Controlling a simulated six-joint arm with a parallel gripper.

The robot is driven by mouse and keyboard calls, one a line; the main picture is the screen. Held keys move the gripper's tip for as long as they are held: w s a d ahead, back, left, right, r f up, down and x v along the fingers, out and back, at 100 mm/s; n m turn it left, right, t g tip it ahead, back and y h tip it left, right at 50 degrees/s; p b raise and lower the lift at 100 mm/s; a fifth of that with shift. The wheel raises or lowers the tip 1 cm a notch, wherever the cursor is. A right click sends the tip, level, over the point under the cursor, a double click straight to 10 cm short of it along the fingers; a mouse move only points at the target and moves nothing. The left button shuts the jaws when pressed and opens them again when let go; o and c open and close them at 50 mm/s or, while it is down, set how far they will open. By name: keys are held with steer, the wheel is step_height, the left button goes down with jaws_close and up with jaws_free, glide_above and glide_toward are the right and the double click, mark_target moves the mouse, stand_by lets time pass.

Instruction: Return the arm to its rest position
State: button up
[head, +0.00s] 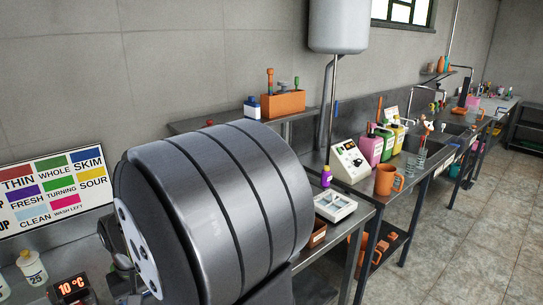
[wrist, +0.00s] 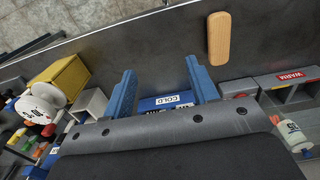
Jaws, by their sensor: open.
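My gripper (wrist: 163,80) shows in the wrist view with two blue fingers spread apart and nothing held between them. A blue block labelled COLD (wrist: 170,100) shows in the gap between the fingers, partly hidden by the gripper body. I cannot tell how far it lies from the fingers. In the head view a large dark banded part of my arm (head: 215,210) fills the lower middle. My gripper does not show in the head view.
In the wrist view, a wooden piece (wrist: 219,38) lies on the dark surface, with a grey WARM box (wrist: 290,82) at right and a yellow box (wrist: 62,78) at left. The head view shows a label board (head: 52,190), an orange mug (head: 388,180) and open floor at right.

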steer(key=w+d+f+m, duration=0.3)
steer(key=d+m, duration=0.1)
steer(key=d, duration=0.6)
steer(key=w+d+f+m, duration=0.2)
steer(key=w+d+m, duration=0.1)
steer(key=d, duration=0.6)
steer(key=w+d+m, duration=0.2)
steer(key=w+d, duration=0.3)
steer(key=w, duration=0.5)
steer(key=w+d+m, duration=0.2)
steer(key=w+d, duration=0.3)
steer(key=w, duration=0.5)
steer(key=shift+w+d+r+m, duration=0.15)
steer(key=shift+w+d+m, duration=0.1)
steer(key=shift+w+m, duration=0.15)
steer(key=shift+s+a, duration=0.1)
steer(key=shift+s, duration=0.1)
steer(key=s+a+n, duration=0.2)
steer(key=s+a, duration=0.2)
steer(key=s, duration=0.5)
steer(key=s+a+n, duration=0.1)
steer(key=s+a, duration=0.4)
steer(key=s, duration=0.5)
steer(key=shift+s+f+n, duration=0.2)
steer(key=shift+f+n, duration=0.15)
steer(key=shift+n, duration=0.05)
